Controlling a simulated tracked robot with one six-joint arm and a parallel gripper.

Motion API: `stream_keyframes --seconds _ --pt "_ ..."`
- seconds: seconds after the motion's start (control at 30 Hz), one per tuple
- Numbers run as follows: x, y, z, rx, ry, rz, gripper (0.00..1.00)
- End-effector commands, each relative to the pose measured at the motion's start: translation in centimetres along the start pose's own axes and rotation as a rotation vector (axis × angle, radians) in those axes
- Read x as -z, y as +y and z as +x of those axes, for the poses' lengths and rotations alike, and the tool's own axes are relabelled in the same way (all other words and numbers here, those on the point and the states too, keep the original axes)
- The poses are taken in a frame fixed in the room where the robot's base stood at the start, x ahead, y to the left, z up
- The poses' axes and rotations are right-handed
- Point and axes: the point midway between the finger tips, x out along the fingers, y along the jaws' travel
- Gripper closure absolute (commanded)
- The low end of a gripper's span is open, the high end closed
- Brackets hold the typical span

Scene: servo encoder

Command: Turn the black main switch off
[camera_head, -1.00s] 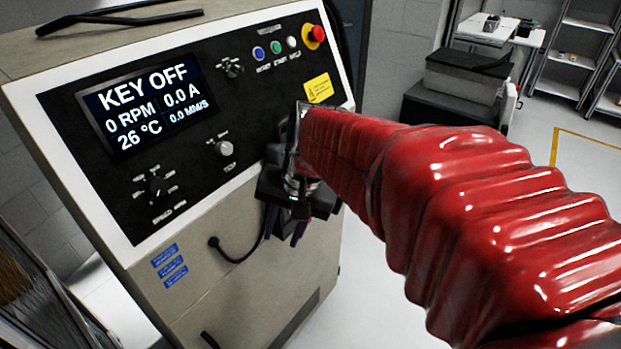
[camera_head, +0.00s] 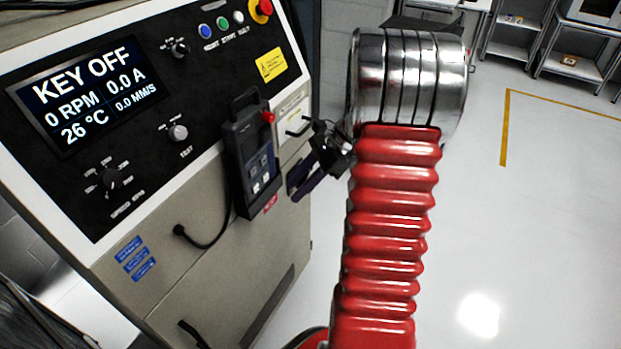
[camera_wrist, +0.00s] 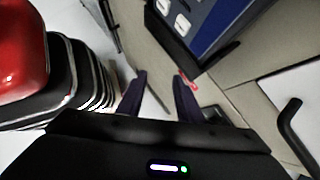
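My gripper (camera_head: 297,188) is at the right side of the machine's front, just right of the hand-held pendant (camera_head: 250,178). In the wrist view its two dark purple fingers (camera_wrist: 160,78) stand apart with nothing between them. A small dark block (camera_wrist: 213,114) shows beside the right finger on the cabinet face; I cannot tell whether it is the black main switch. No label naming a main switch is readable. The machine's display (camera_head: 77,90) reads KEY OFF, 0 RPM, 0.0 A, 26 °C.
The panel carries a black selector knob (camera_head: 180,47), a grey TEST knob (camera_head: 178,132), a speed knob (camera_head: 111,178) and a red emergency button (camera_head: 261,9). The pendant's cable (camera_head: 205,240) loops below the panel. A dark handle (camera_wrist: 295,130) sticks out at right. Floor is clear right of my arm.

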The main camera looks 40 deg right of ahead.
Motion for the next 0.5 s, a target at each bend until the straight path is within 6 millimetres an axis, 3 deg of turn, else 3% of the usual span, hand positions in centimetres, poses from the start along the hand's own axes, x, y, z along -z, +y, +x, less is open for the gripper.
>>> stream_keyframes --seconds 0.03,0.5 --pt "1.5 -0.7 -0.1 0.014 -0.033 0.072 0.67" --pt "12.6 -6.3 -2.1 0.125 -0.41 0.707 0.67"
